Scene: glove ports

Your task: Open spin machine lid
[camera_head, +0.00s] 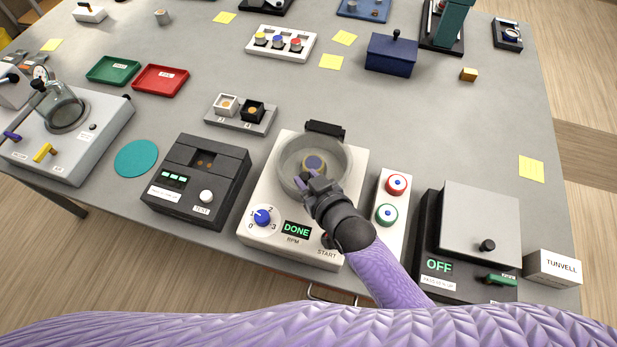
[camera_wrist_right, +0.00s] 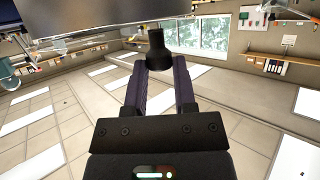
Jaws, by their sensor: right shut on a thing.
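The white spin machine (camera_head: 262,190) stands at the table's front middle, with a blue dial (camera_head: 262,217) and a display (camera_head: 297,230) reading DONE. Its round see-through lid (camera_head: 335,158) lies over the bowl, with a black hinge block (camera_head: 325,130) at the back; a dark disc (camera_head: 314,163) shows through it. I cannot tell whether the lid is slightly raised. My right gripper (camera_head: 308,181) is at the lid's front edge. In the right wrist view its fingers (camera_wrist_right: 160,78) are shut on a black knob (camera_wrist_right: 157,45) beside the grey round rim. My left gripper is not in view.
A black test box (camera_head: 197,180) stands left of the machine. A white panel with a red button (camera_head: 397,184) and a green button (camera_head: 387,214) is close on the right, beside my right arm. A dark box with a grey lid (camera_head: 478,222) stands further right.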

